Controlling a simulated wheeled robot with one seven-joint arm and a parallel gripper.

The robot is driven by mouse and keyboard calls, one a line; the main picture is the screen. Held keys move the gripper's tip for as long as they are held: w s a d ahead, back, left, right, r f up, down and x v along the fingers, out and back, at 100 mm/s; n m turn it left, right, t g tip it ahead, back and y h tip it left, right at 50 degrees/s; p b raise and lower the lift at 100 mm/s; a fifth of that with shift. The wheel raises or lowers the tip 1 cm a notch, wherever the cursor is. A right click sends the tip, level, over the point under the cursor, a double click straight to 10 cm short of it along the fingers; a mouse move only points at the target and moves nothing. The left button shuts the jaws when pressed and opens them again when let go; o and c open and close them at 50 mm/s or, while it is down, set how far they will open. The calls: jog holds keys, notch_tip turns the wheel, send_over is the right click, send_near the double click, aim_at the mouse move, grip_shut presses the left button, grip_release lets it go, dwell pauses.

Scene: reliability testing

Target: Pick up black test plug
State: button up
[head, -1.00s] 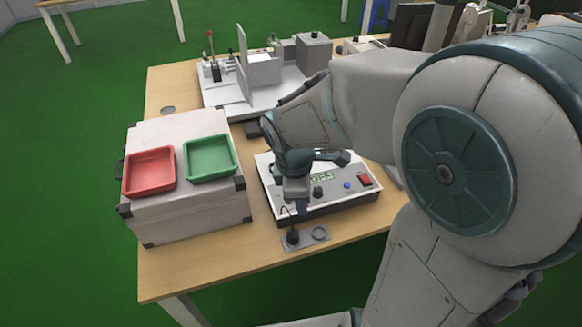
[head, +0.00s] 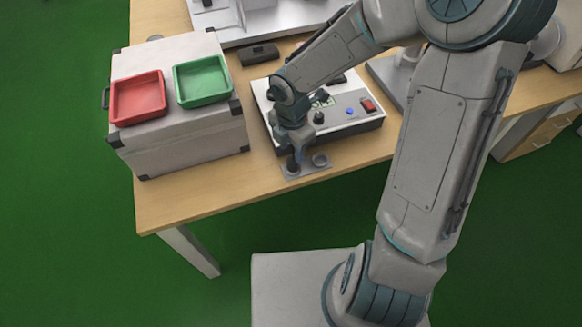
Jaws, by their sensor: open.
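The black test plug (head: 292,165) stands in the left socket of a small grey holder plate (head: 317,169) at the table's front edge. My gripper (head: 293,153) points down right over the plug, with its fingers at the plug's upper part. The jaws are open; the fingers hide most of the plug, and I cannot tell whether they touch it. The right socket of the holder looks empty.
A white tester box (head: 368,123) with knobs and a red switch stands just behind the holder. A grey case (head: 190,130) at the left carries a red tray (head: 138,98) and a green tray (head: 202,82). Bare table (head: 190,200) lies front left.

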aim_at(294, 157)
jog(key=f, duration=0.3)
jog(key=f+b, duration=0.1)
jog(key=f, duration=0.2)
jog(key=shift+s+d+b, duration=0.1)
jog(key=shift+d+b, duration=0.1)
jog(key=shift+b, duration=0.1)
jog(key=shift+r, duration=0.1)
grip_shut()
jog(key=shift+r, duration=0.1)
